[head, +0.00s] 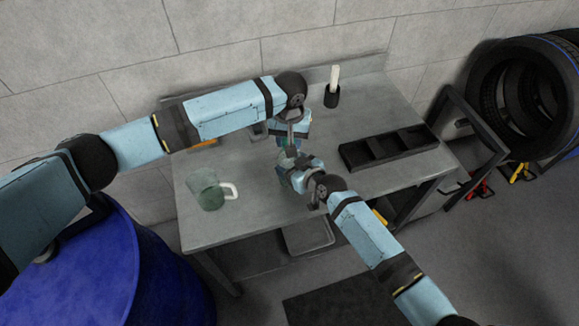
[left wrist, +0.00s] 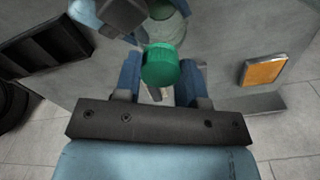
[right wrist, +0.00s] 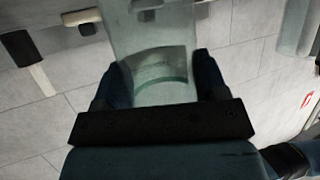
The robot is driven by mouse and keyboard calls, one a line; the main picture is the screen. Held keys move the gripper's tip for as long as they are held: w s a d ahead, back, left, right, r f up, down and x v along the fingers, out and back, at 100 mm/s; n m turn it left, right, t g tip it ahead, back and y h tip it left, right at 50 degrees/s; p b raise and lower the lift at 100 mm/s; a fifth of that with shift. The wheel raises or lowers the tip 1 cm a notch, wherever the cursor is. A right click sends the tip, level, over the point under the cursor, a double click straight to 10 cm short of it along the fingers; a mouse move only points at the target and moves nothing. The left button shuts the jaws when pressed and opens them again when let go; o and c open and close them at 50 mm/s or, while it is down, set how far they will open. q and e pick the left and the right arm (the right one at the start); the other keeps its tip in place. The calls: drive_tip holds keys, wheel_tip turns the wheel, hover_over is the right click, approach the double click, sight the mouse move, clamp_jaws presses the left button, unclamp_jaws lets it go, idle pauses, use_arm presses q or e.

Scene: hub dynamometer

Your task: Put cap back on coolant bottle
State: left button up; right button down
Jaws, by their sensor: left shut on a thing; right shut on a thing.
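The green cap (left wrist: 160,65) shows between the fingers of my left gripper (left wrist: 158,90), which is shut on it. In the head view my left gripper (head: 291,143) is over the middle of the table, pointing down. The translucent coolant bottle (right wrist: 155,70) is between the fingers of my right gripper (right wrist: 160,88), which is shut on it. In the head view the bottle is mostly hidden by my right gripper (head: 294,170), just below the left one. In the left wrist view the bottle (left wrist: 167,30) appears behind the cap. I cannot tell whether cap and bottle touch.
A clear green jug (head: 206,192) with a white handle stands on the grey table (head: 240,220) at left. A black divided tray (head: 388,148) lies at right. A black cup (head: 331,97) with a white stick stands at the back. An orange pad (left wrist: 264,71) lies behind my left arm.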

use_arm(q)
drive_tip(key=m, duration=1)
drive_tip(key=shift+m, duration=0.3)
drive_tip(key=m, duration=0.8)
drive_tip(key=shift+m, duration=0.3)
drive_tip(key=m, duration=1.2)
drive_tip(key=shift+m, duration=0.4)
drive_tip(key=m, duration=0.5)
drive_tip(key=shift+f, duration=0.1)
drive_tip(key=o, duration=1)
